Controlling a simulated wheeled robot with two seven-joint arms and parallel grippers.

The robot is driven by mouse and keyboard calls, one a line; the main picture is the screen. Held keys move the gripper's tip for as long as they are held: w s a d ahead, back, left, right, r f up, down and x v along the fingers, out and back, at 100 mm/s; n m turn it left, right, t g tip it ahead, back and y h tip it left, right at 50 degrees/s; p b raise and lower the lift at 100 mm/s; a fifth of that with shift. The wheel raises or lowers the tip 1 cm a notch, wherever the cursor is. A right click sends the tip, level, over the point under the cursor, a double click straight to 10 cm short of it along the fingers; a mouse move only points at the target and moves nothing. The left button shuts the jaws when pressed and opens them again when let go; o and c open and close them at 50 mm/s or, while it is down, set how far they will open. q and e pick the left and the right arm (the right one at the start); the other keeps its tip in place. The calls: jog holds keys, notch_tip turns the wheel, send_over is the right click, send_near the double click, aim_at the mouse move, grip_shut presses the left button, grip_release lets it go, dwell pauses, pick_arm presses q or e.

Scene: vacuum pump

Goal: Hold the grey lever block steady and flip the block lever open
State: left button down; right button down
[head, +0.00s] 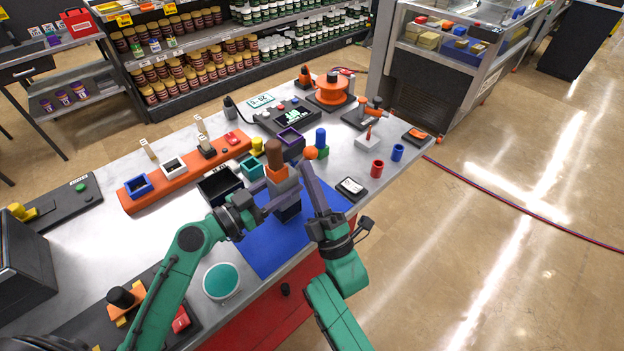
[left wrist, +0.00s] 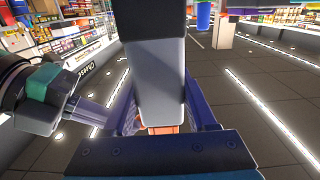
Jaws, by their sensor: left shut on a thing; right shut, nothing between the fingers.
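The grey lever block (head: 284,187) stands upright above the blue mat, with a dark lower part. An orange piece with a brown upright grip (head: 274,152) sits on top; which part is the lever is not clear. My left gripper (head: 281,195) is shut on the grey block. In the left wrist view the block (left wrist: 160,80) fills the middle between the purple fingers, its dark end at the top and orange at the bottom. My right gripper (head: 310,172) is shut and empty, its fingertips just right of the block. It shows partly at left in the left wrist view.
The blue mat (head: 262,250) lies below. An orange ball (head: 311,153) and a green block with a blue cylinder (head: 321,140) stand just behind the right fingertips. A black bin (head: 215,188) is left of the block. A teal-topped round pot (head: 221,281) stands at the front.

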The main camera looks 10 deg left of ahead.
jog(key=shift+w+a+r+n+g+h, duration=0.35)
jog(key=shift+w+a+r+g+h, duration=0.3)
jog(key=shift+g, duration=0.4)
jog(key=shift+w+a+r+n+g+h, duration=0.3)
jog(key=shift+w+a+r+g+h, duration=0.25)
jog(key=shift+w+a+g, duration=0.35)
jog(key=shift+w+a+r+n+g+h, duration=0.35)
jog(key=shift+w+a+r+g+h, duration=0.25)
jog(key=shift+g, duration=0.55)
jog(key=shift+s+a, duration=0.1)
jog(key=v, duration=1.2)
jog(key=shift+f, duration=0.1)
